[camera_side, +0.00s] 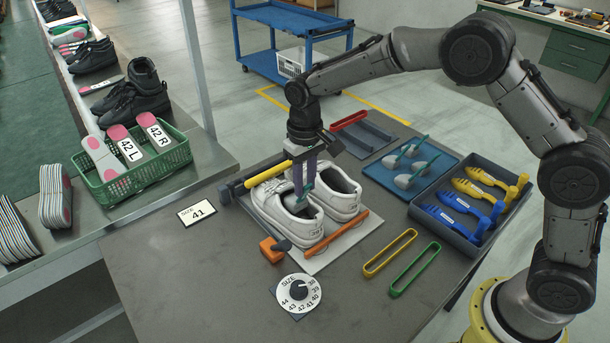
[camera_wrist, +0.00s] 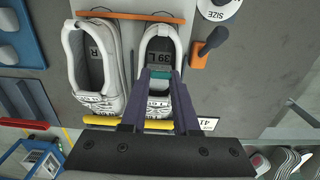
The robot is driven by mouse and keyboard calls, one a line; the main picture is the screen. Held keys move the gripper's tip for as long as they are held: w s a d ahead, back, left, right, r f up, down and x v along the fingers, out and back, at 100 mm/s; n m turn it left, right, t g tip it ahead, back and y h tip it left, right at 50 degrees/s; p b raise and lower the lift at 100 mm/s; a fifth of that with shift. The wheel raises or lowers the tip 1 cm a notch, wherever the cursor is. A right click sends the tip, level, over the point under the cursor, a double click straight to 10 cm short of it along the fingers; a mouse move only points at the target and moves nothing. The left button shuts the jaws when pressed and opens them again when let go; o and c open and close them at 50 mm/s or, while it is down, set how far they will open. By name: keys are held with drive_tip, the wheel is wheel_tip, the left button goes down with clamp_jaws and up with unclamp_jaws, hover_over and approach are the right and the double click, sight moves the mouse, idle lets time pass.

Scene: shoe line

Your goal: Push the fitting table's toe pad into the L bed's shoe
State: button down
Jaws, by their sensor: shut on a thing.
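Two white shoes lie side by side on a pale plate (camera_side: 318,262). My gripper (camera_side: 303,195) points down at the L shoe's opening. It is shut on the toe pad's teal handle (camera_wrist: 160,76), which shows between the fingers.
A yellow bar (camera_side: 268,174) lies across the toe end and an orange bar (camera_side: 343,228) across the heels. An orange-based lever (camera_side: 270,250) and a size dial (camera_side: 298,294) stand in front. Several toe pads (camera_side: 405,180) lie on a blue tray (camera_side: 378,172) behind right. A card (camera_side: 198,212) reads 41.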

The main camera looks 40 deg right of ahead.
sight(294, 196)
drive_tip(key=shift+f, duration=1.1)
drive_tip(key=shift+w+f, duration=1.2)
drive_tip(key=shift+f, duration=0.15)
drive_tip(key=shift+w+f, duration=0.2)
drive_tip(key=shift+w, duration=1.65)
drive_tip(key=c, duration=0.6)
unclamp_jaws()
drive_tip(key=shift+s+r, duration=0.1)
drive_tip(key=shift+s, duration=0.1)
drive_tip(key=shift+s+r, duration=0.35)
drive_tip(key=shift+s, duration=0.55)
